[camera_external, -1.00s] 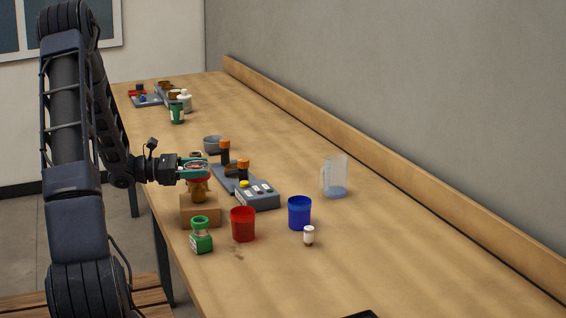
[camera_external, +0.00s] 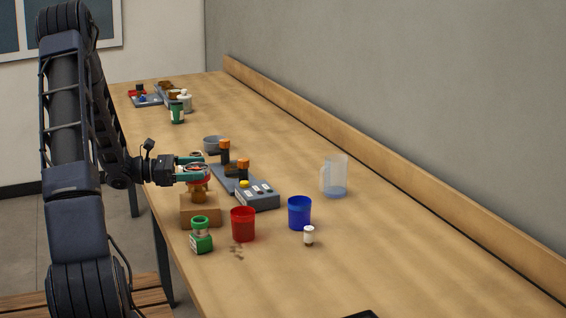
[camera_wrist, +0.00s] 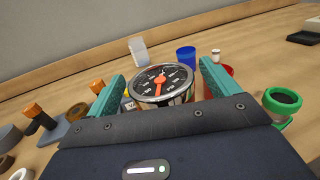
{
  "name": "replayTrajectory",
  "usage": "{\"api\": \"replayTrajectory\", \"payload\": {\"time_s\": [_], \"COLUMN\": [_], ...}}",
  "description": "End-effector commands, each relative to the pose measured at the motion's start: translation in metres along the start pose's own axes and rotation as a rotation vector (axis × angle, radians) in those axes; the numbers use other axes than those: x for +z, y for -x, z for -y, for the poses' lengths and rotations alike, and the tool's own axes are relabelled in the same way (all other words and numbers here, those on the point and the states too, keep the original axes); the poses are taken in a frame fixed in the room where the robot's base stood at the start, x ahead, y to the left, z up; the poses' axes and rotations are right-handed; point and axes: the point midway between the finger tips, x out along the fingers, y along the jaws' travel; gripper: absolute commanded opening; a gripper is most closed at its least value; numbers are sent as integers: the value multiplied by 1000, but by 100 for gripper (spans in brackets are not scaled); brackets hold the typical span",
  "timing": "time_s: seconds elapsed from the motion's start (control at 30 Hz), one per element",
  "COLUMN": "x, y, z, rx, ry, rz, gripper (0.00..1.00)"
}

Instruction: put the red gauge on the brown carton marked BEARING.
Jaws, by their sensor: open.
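The red gauge (camera_external: 198,178) has a round black dial, a red needle and a brass-coloured lower part. It stands upright and appears to rest on the brown carton (camera_external: 201,212) near the table's left edge. No marking on the carton is readable. My gripper (camera_external: 193,166) is open at the gauge's level, with its teal fingers near the dial. In the wrist view the gauge (camera_wrist: 162,84) sits between the two spread fingers, with visible gaps on both sides. The carton is hidden in that view.
A green bottle (camera_external: 201,236), a red cup (camera_external: 243,225) and a blue cup (camera_external: 299,213) stand in front and to the right. A grey control box (camera_external: 257,196) with buttons is right of the carton.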

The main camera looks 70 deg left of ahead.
Motion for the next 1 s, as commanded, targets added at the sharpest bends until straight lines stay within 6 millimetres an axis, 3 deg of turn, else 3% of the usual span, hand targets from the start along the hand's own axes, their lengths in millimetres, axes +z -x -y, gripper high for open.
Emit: {"api": "replayTrajectory", "payload": {"time_s": [0.5, 0.7, 1.0], "x": [0, 0, 0], "y": [92, 109, 111], "z": [0, 0, 0], "rx": [2, 0, -1], "ry": [-1, 0, -1], "rz": [0, 1, 0], "gripper": [87, 87, 87]}}
